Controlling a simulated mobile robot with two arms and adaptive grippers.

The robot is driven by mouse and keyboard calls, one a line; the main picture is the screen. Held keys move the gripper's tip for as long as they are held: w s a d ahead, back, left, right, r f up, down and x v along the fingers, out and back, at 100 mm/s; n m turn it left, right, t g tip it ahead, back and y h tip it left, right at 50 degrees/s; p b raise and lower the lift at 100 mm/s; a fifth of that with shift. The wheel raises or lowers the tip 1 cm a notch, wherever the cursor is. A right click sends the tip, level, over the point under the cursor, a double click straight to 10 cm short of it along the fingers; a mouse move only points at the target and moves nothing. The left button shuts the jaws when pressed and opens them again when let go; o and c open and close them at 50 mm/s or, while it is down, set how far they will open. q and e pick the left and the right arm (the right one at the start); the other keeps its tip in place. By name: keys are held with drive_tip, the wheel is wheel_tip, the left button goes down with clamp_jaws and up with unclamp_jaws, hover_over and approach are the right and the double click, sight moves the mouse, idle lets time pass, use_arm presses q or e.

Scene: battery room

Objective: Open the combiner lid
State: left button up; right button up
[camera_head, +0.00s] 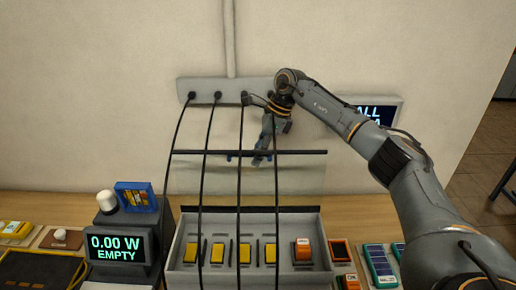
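The combiner is a pale grey open-topped box (183,236) on the bench, with a row of yellow switches (244,253) and one orange switch (302,250) inside. Its lid looks like a clear panel (305,176) standing raised behind the box, with a dark bar (310,152) along its top edge. My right gripper (262,156) points down at the middle of this bar, touching it or very close. Its fingers are small and overlap the bar, so I cannot tell whether they are closed on it. My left gripper is not in view.
Several black cables hang from a grey wall strip (232,84) and pass in front of the lid and box. A meter reading "0.00 W EMPTY" (116,247) stands left of the box. Small devices (381,266) lie at right. A wall display (376,112) is partly behind my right arm.

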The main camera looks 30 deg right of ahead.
drive_tip(key=w+v, duration=0.1)
drive_tip(key=v, duration=1)
drive_tip(key=shift+s+d+r, duration=0.2)
drive_tip(key=shift+d+r, duration=0.15)
drive_tip(key=shift+r, duration=0.05)
